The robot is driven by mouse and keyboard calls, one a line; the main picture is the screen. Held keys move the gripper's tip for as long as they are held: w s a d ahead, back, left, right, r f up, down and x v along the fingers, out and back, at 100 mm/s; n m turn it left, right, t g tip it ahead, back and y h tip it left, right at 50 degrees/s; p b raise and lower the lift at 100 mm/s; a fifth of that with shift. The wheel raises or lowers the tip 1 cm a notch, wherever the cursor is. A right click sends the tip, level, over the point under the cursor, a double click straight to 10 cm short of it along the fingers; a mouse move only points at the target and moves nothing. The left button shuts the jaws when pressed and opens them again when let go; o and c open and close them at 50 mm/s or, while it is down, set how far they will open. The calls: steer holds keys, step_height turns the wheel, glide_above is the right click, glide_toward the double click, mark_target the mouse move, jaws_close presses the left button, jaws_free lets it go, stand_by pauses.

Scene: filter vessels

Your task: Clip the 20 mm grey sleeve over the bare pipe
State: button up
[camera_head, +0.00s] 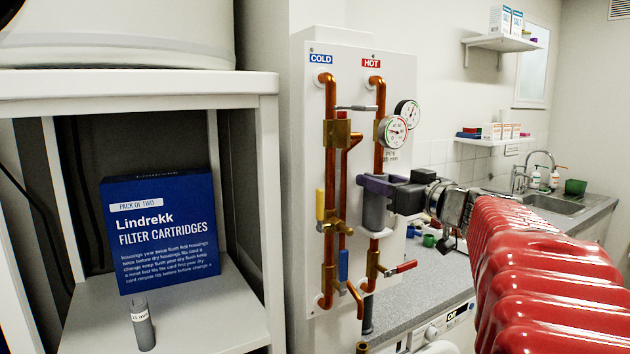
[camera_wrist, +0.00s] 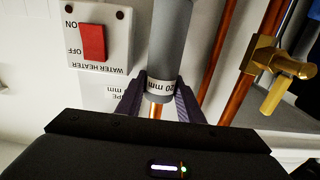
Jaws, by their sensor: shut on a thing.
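The grey sleeve (camera_head: 375,210) is upright, in line with the copper pipe (camera_head: 379,150) under the HOT label. In the wrist view the sleeve (camera_wrist: 166,45) shows a "20 mm" label, upside down, and copper shows past its end. The sleeve hides the pipe behind it; whether it is clipped around the pipe or only against it, I cannot tell. My gripper (camera_head: 376,184) reaches in from the right with its purple fingers shut on the sleeve's upper part. In the wrist view the fingers (camera_wrist: 159,100) sit on either side of the labelled end.
Two gauges (camera_head: 393,131) stand just above my gripper. A red-handled valve (camera_head: 399,268) is below the sleeve and a yellow-handled valve (camera_head: 321,204) is left. Another grey sleeve (camera_head: 143,325) stands on the cabinet shelf by a blue box (camera_head: 160,230). A heater switch (camera_wrist: 92,42) is nearby.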

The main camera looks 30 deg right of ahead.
steer(key=shift+f, duration=0.25)
steer(key=o, duration=1.1)
steer(key=shift+a+r, duration=0.1)
steer(key=s, duration=1.3)
steer(key=shift+s+d, duration=0.25)
steer(key=shift+s, duration=0.15)
